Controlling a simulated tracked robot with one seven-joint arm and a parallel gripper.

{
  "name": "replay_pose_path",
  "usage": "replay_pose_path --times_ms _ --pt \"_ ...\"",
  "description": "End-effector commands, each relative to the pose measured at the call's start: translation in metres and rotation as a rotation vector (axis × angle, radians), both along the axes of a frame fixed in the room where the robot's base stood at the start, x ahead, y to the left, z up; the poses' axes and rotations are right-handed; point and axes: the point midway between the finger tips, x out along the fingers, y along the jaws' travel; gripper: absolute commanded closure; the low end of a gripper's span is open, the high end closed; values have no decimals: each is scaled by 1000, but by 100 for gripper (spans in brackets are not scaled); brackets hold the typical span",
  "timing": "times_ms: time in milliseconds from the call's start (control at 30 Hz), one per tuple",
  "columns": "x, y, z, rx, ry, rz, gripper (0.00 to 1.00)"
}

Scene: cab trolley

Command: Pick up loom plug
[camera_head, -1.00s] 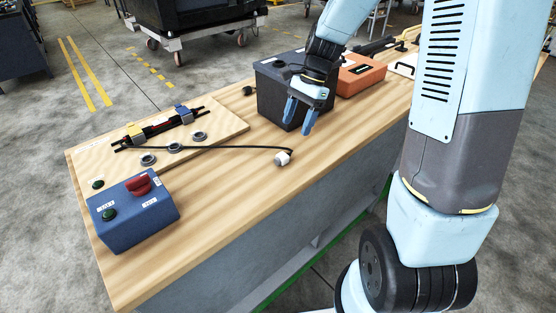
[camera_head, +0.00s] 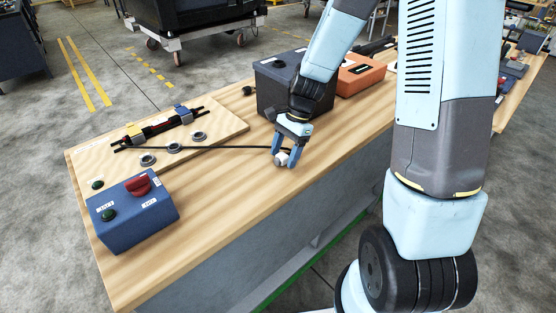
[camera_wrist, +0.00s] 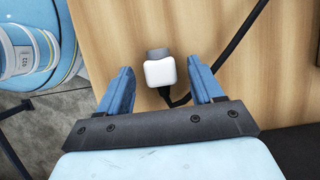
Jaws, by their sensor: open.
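The loom plug (camera_head: 282,158) is a small white block on the end of a black cable. It lies on the wooden bench near its front edge. In the wrist view the plug (camera_wrist: 160,72) shows a grey end and sits between the lines of the two blue fingers, a little beyond their tips. My gripper (camera_head: 286,157) is open over the plug, with one finger to each side of it in the head view. In the wrist view the open fingers (camera_wrist: 160,80) do not appear to touch it. The exact height above the bench is hard to tell.
A wooden board (camera_head: 222,126) with ring sockets and a red-and-black fixture lies to the left. A blue switch box (camera_head: 130,222) stands at the front left. A black box (camera_head: 275,90) and an orange case (camera_head: 362,74) stand behind my gripper.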

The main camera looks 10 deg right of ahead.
Motion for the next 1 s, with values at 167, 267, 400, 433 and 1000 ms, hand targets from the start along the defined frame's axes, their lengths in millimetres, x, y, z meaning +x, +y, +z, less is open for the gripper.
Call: replay_pose_path --times_ms 167,267,400,433,1000 --pt "0 0 0 0 0 0 34" --pt "0 0 0 -1 -1 0 43" --pt "0 0 0 -1 -1 0 56" --pt "0 0 0 0 0 0 59" --pt "0 0 0 -1 -1 0 100"
